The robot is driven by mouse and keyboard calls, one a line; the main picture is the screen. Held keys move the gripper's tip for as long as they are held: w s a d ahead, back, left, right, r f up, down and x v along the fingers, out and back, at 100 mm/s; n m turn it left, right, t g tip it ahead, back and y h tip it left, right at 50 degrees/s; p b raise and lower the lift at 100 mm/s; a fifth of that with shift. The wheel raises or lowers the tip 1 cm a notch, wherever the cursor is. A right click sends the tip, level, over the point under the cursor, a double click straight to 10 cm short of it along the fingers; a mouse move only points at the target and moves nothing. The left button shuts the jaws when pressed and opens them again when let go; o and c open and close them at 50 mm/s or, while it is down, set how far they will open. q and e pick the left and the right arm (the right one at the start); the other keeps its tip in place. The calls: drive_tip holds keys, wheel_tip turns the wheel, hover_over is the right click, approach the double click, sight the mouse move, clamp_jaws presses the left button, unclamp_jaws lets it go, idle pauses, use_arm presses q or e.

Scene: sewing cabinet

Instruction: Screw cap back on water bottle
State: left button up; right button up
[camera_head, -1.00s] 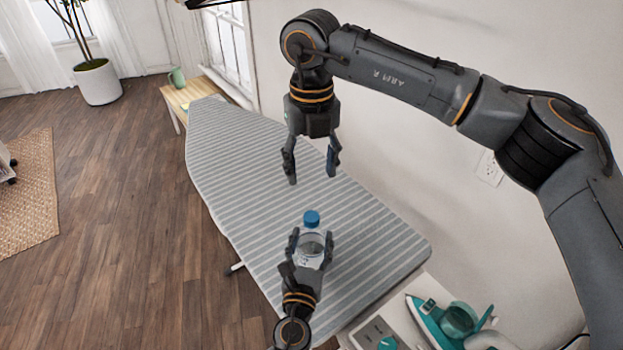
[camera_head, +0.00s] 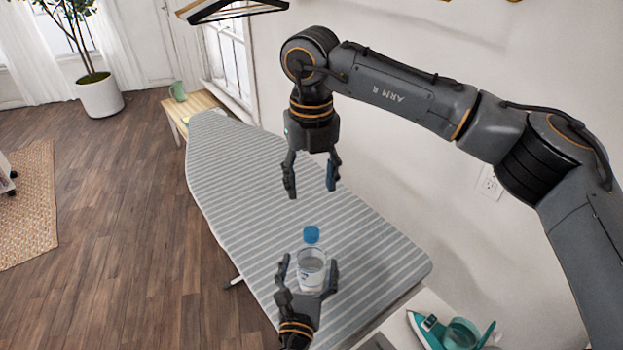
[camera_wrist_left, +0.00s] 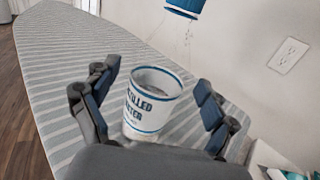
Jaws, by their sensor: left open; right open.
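A clear water bottle (camera_head: 311,270) stands upright on the striped ironing board (camera_head: 250,180). Its blue cap (camera_head: 311,235) sits at the top; I cannot tell whether it is screwed tight. In the left wrist view, the printed label (camera_wrist_left: 150,103) shows between my fingers and the cap (camera_wrist_left: 184,7) is cut by the top edge. My left gripper (camera_head: 308,268) is open, with a finger on each side of the bottle and visible gaps. My right gripper (camera_head: 311,188) is open and empty, pointing down, above and beyond the cap.
A teal iron (camera_head: 430,328) stands on a white surface at the lower right. A wooden table (camera_head: 190,105) with a green mug (camera_head: 178,91) is at the far end. A wall with an outlet (camera_head: 489,184) borders the board's right side. The board's far part is clear.

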use_arm(q)
drive_tip(key=s+a, duration=0.1)
drive_tip(key=s, duration=0.8)
drive_tip(key=shift+s+a, duration=0.15)
drive_tip(key=shift+a, duration=0.1)
drive_tip(key=shift+a, duration=0.1)
